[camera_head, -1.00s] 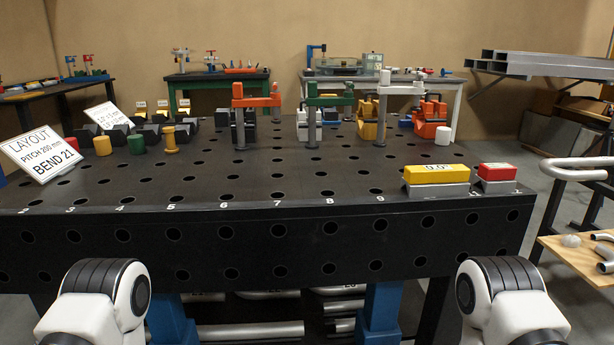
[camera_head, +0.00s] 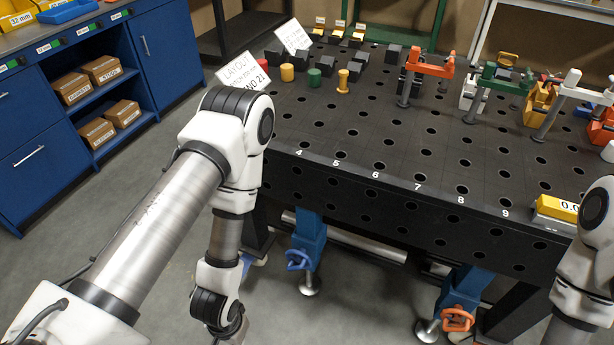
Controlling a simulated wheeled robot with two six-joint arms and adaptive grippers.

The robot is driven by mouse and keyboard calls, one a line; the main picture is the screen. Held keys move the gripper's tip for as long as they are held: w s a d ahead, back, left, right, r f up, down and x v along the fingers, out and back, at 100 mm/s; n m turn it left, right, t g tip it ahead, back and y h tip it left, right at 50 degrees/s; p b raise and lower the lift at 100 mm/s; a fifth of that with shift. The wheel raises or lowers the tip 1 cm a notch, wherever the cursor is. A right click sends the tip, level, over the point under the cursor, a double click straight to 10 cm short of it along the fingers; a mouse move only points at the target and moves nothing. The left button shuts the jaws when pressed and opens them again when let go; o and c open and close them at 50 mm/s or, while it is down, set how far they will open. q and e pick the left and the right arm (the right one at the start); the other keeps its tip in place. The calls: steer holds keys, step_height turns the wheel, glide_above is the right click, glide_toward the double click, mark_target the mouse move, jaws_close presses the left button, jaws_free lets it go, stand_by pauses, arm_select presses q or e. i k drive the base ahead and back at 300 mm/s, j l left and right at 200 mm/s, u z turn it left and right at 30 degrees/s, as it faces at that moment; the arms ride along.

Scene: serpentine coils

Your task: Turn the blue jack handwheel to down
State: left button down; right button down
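The blue jack handwheel (camera_head: 299,258) is a small blue wheel low on the front of a blue table leg (camera_head: 309,232), under the left part of the black table. The leg ends in a round metal foot (camera_head: 309,285) on the floor. My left arm hangs down just left of this leg, its lower joint roughly level with the wheel's foot and apart from the wheel in the picture. My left gripper is not visible below that joint. My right arm shows at the right edge, and its gripper is out of view.
The black perforated table (camera_head: 400,190) carries clamps, pegs and label cards. An orange handwheel (camera_head: 457,318) sits on another blue leg to the right. A blue cabinet (camera_head: 50,165) with boxes stands at left. Grey floor (camera_head: 130,190) is clear between cabinet and table.

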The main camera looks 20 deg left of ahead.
mark_target(301, 258)
steer(key=u, duration=0.75)
steer(key=k+l+z, duration=0.15)
steer(key=l+z, duration=0.2)
steer(key=k+l+z, duration=0.1)
steer(key=l+z, duration=0.25)
